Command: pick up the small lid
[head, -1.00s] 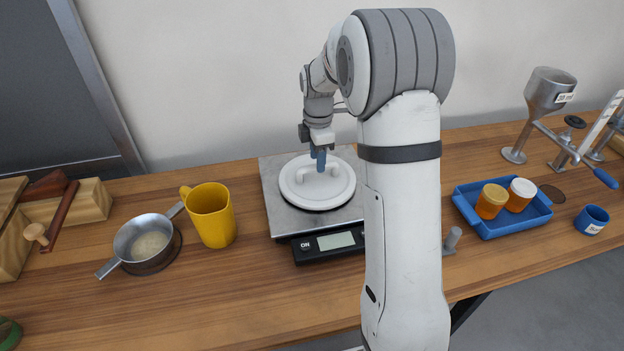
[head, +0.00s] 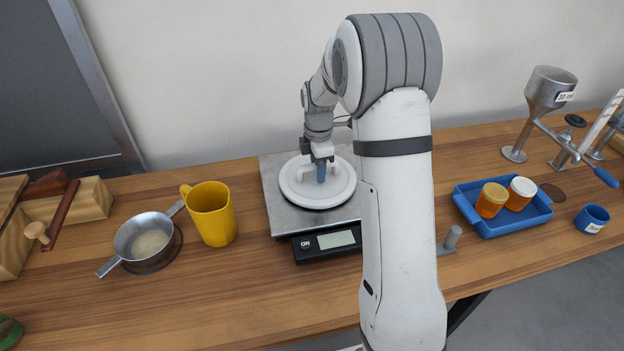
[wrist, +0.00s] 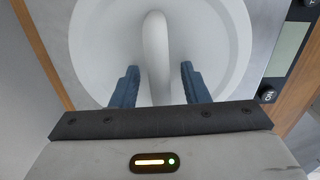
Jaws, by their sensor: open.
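The small lid (head: 338,192) is a white round lid with a raised bar handle, on the steel plate of the scale (head: 285,213). In the wrist view the lid (wrist: 215,60) fills the upper middle. Its handle (wrist: 156,50) runs down the picture and ends between my fingers. My gripper (head: 321,172) is at the lid's handle, pointing down. In the wrist view my gripper (wrist: 158,80) is open, with one blue finger on each side of the handle and a visible gap on both sides. What lies under the lid is hidden.
A yellow mug (head: 211,215) and a small metal pan (head: 146,240) stand left of the scale. A blue tray (head: 482,228) with two jars, a blue cup (head: 592,219) and a metal funnel stand (head: 548,95) are to the right. Bare wood lies in front.

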